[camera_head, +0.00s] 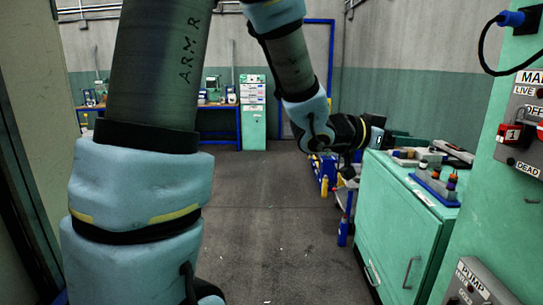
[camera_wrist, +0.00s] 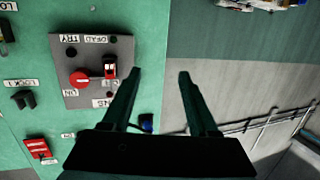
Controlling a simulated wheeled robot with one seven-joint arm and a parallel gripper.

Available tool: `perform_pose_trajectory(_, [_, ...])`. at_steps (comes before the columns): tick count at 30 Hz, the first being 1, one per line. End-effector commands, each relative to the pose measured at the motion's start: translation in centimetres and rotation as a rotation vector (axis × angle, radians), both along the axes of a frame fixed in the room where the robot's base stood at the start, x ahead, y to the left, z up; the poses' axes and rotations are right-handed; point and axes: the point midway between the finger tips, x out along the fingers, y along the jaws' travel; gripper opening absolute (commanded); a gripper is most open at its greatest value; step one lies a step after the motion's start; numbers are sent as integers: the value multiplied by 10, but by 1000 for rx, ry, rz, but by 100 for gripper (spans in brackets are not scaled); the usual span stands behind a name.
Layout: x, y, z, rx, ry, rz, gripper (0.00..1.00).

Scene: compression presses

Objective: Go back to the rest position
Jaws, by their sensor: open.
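My gripper (camera_wrist: 160,74) is open in the wrist view, its two dark fingers apart with nothing between them. In that view a grey panel (camera_wrist: 88,45) with a red knob (camera_wrist: 81,79) and a red-and-white tag or lock (camera_wrist: 110,69) lies behind and left of the fingers, on a green cabinet face. The picture there appears turned over. In the head view my arm reaches forward and bends down to the right, its wrist end near the green bench. The fingers are not clear there.
A green bench cabinet (camera_head: 397,220) with tools and a blue bottle rack (camera_head: 435,187) on top stands at right. A green panel wall (camera_head: 503,215) with a red lock (camera_head: 510,134) and a blue plug (camera_head: 512,19) is nearer. The dark floor (camera_head: 275,235) in the middle is clear.

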Motion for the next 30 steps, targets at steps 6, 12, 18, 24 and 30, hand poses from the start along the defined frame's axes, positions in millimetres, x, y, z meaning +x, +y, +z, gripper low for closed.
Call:
perform_pose_trajectory(6, [89,115,-62,291,101,466,60])
perform_pose_trajectory(12, [98,247,-122,571,342,819,60])
perform_pose_trajectory(18, [36,349,-168,795,716,1034,60])
perform_pose_trajectory(24, [-22,381,-183,881,986,1081,60])
perform_pose_trajectory(30, [-33,384,-184,894,1038,1079,60])
